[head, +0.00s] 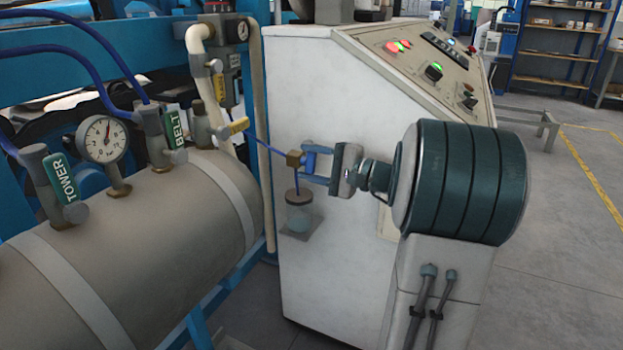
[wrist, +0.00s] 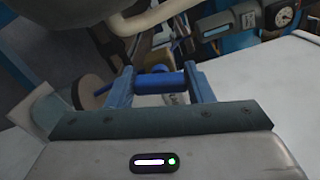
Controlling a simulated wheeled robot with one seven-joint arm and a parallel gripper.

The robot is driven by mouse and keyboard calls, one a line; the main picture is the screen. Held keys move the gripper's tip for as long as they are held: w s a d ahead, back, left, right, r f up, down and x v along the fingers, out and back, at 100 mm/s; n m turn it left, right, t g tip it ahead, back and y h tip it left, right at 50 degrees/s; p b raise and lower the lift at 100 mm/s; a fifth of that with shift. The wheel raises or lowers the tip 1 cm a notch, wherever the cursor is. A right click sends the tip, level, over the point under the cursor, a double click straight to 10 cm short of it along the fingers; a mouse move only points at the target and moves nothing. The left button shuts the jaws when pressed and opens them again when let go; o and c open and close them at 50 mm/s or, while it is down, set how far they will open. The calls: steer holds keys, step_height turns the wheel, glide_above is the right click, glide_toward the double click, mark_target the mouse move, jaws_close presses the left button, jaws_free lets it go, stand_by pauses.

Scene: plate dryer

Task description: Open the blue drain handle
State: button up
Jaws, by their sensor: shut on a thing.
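The blue drain handle (head: 310,161) sits at a small brass valve (head: 294,159) on the side of the white cabinet. My gripper (head: 314,165) reaches it from the right, with its blue fingers one above and one below the handle. In the wrist view, my gripper (wrist: 160,80) has the blue handle (wrist: 158,79) between its two fingers, and it is shut on it. The fingers hide part of the handle, so its exact angle is hard to tell.
A blue hose (head: 267,147) runs to the valve from the left. The grey tank (head: 150,235) with tagged valves and a gauge (head: 104,138) stands left. The white cabinet (head: 335,240) is right behind the handle.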

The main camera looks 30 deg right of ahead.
steer(key=n+b, duration=0.2)
steer(key=shift+f+b, duration=0.25)
steer(key=shift+b, duration=0.05)
steer(key=shift+r+n+b, duration=0.15)
steer(key=shift+n+b, duration=0.35)
steer(key=shift+b, duration=0.1)
steer(key=shift+r, duration=0.1)
steer(key=o, duration=1)
steer(key=shift+c, duration=0.2)
steer(key=p+v, duration=0.3)
steer(key=v, duration=1.1)
steer(key=shift+p, duration=0.3)
steer(key=shift+w, duration=0.1)
